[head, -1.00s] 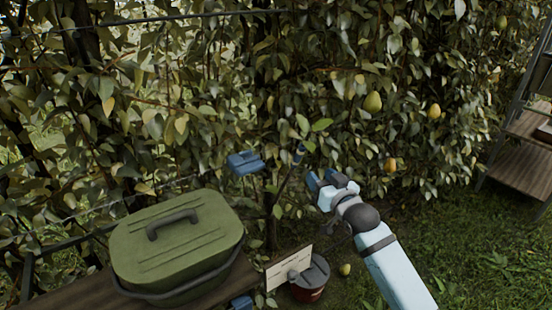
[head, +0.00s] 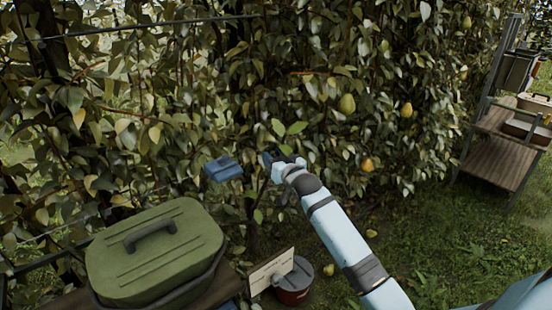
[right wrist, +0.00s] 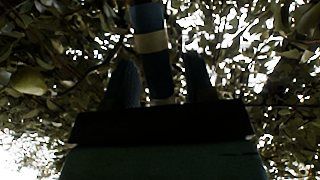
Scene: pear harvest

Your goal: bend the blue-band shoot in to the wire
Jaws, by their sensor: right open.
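The shoot carries bright green leaves (head: 290,130) at its tip and stands in front of the hedge in the head view. In the right wrist view its blue band (right wrist: 148,18) shows, with a pale stripe below it, between the two dark fingers. My right gripper (head: 270,160) is at the shoot, below the green leaves, and hides the band in the head view. Its jaws (right wrist: 160,83) are open around the shoot; I cannot tell whether they touch it. A dark wire (head: 150,27) runs across the upper left. My left gripper is not in view.
A blue block-like thing (head: 223,169) is left of my right gripper. A green lidded box (head: 155,250) stands front left. Pears (head: 347,104) hang right; a shelf (head: 500,150) stands far right.

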